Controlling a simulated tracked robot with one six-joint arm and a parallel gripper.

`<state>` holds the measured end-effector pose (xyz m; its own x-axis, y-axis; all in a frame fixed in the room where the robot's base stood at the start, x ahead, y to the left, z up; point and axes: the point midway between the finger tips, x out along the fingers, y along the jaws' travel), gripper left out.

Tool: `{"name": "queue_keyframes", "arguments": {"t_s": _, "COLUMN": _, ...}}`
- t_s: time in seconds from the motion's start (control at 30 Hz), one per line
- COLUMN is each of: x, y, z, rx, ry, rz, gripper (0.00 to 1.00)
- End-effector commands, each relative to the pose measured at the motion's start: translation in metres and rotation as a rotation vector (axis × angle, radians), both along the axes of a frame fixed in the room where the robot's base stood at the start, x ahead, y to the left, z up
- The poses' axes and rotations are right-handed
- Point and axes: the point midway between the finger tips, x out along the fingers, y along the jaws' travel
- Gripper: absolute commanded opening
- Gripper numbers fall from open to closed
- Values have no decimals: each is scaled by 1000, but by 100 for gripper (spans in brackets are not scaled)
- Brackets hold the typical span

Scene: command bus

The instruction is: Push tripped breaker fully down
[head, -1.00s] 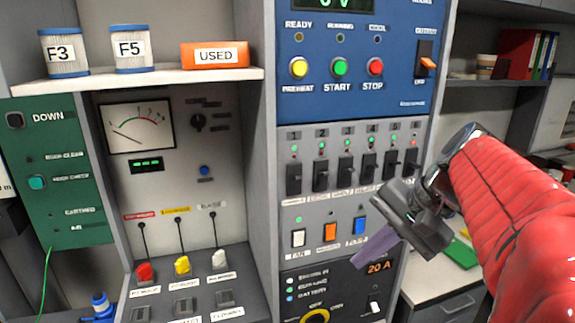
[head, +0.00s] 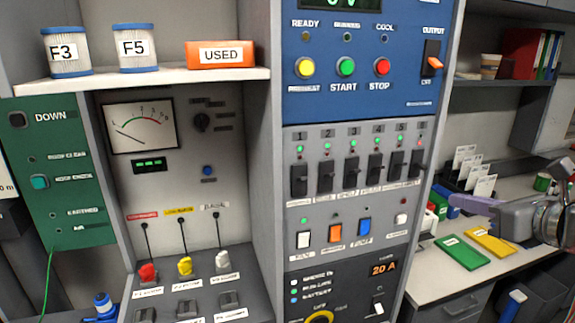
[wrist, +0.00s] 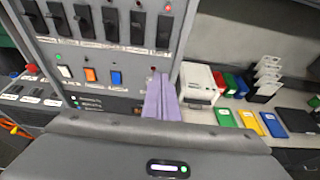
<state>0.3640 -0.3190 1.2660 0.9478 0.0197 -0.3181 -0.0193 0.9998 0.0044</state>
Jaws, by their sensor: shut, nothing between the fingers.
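A row of black breakers stands on the grey panel (head: 290,215). The rightmost breaker (head: 416,163) has a red light above it, while the others have green lights. The same breaker shows in the wrist view (wrist: 164,32), beyond and just above the fingertips. Its exact lever angle is too small to tell. My gripper (head: 468,203) is to the right of the panel in the head view, apart from the breakers. Its purple fingers are shut together and empty in the wrist view (wrist: 160,78).
Below the breakers are white, orange (head: 335,233) and blue switches. A shelf (head: 150,80) with filters juts out at left. On the right, a desk (head: 425,285) holds green and yellow folders and a card rack. The space before the breakers is clear.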

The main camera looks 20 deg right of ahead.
Motion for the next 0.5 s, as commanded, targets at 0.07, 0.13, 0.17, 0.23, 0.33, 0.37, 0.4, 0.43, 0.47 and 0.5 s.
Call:
{"name": "queue_keyframes", "arguments": {"t_s": 0.07, "x": 0, "y": 1, "z": 0, "rx": -1, "ry": 1, "rz": 3, "gripper": 0}}
{"name": "queue_keyframes", "arguments": {"t_s": 0.13, "x": 1, "y": 1, "z": 0, "rx": -2, "ry": 1, "rz": 4, "gripper": 0}}
{"name": "queue_keyframes", "arguments": {"t_s": 0.17, "x": 1, "y": 1, "z": 0, "rx": -2, "ry": 1, "rz": 4, "gripper": 0}}
{"name": "queue_keyframes", "arguments": {"t_s": 0.23, "x": 1, "y": 1, "z": 0, "rx": -3, "ry": 1, "rz": 5, "gripper": 0}}
{"name": "queue_keyframes", "arguments": {"t_s": 0.33, "x": 3, "y": 2, "z": -1, "rx": -3, "ry": 2, "rz": 6, "gripper": 0}}
{"name": "queue_keyframes", "arguments": {"t_s": 0.37, "x": 5, "y": 2, "z": -1, "rx": -3, "ry": 2, "rz": 7, "gripper": 0}}
{"name": "queue_keyframes", "arguments": {"t_s": 0.4, "x": 7, "y": 2, "z": -2, "rx": -3, "ry": 2, "rz": 7, "gripper": 0}}
{"name": "queue_keyframes", "arguments": {"t_s": 0.43, "x": 8, "y": 2, "z": -3, "rx": -3, "ry": 2, "rz": 7, "gripper": 0}}
{"name": "queue_keyframes", "arguments": {"t_s": 0.47, "x": 10, "y": 2, "z": -3, "rx": -3, "ry": 2, "rz": 7, "gripper": 0}}
{"name": "queue_keyframes", "arguments": {"t_s": 0.5, "x": 14, "y": 2, "z": -4, "rx": -3, "ry": 2, "rz": 8, "gripper": 0}}
